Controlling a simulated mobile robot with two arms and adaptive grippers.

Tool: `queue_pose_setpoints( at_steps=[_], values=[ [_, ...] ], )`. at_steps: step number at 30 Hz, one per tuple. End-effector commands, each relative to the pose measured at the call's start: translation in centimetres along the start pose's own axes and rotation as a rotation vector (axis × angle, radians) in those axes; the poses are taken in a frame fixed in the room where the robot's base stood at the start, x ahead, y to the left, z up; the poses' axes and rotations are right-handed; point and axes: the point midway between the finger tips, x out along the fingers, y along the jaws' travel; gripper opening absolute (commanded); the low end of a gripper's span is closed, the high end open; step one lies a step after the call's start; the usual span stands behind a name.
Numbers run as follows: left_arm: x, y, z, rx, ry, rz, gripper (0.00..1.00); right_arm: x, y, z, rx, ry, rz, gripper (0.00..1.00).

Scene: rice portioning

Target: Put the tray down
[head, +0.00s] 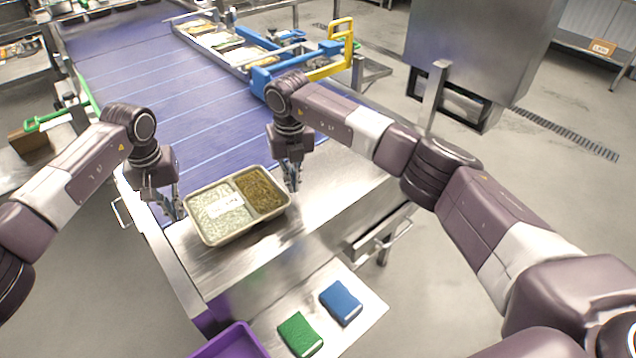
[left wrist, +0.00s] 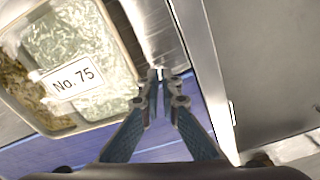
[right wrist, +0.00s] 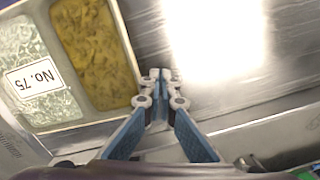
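The metal tray (head: 238,238) holds a pale-green portion and a brown-green portion in two compartments, with a label reading No. 75. It is level at the end of the metal counter; I cannot tell whether its base touches the counter. My left gripper (head: 176,212) is close beside its left edge. In the left wrist view the fingertips (left wrist: 160,74) are nearly together, just outside the tray rim (left wrist: 130,45). My right gripper (head: 296,186) is close beside the right edge. Its fingertips (right wrist: 161,74) also look closed, beside the rim (right wrist: 127,45). Contact with the tray is unclear.
A blue conveyor belt (head: 165,85) runs behind the counter (head: 235,275). Filled trays stand along its far right with a blue and yellow frame (head: 330,60). Green (head: 300,334) and blue (head: 341,302) packs and a purple bin (head: 228,343) are in front.

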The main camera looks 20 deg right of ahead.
Motion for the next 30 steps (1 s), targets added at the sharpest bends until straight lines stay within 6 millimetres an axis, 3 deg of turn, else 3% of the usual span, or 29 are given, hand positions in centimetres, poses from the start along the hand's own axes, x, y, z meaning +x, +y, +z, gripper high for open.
queue_pose_setpoints(
  at_steps=[3,8,13,22,26,30],
  values=[
    [0.0,-0.6,0.0,0.0,0.0,-0.002,0.18,0.0,-0.6,0.0,0.001,0.0,-0.001,0.0],
    [0.0,-0.7,0.0,-0.001,0.0,-0.004,0.18,0.0,-0.7,0.0,0.001,0.001,-0.003,0.0],
    [0.0,-0.8,0.0,-0.002,0.0,-0.005,0.18,0.1,-0.7,0.0,0.002,0.001,-0.004,0.17],
    [-0.1,-0.8,0.0,-0.002,0.0,-0.005,0.18,0.1,-0.8,0.0,0.002,0.002,-0.005,0.17],
    [-1.2,-0.8,-0.1,-0.003,0.003,-0.005,0.18,0.1,-0.8,0.0,0.003,0.002,-0.005,0.17],
    [-3.9,-0.8,-0.2,-0.001,0.006,-0.005,0.18,0.1,-0.8,0.0,0.003,0.002,-0.005,0.17]
  ],
)
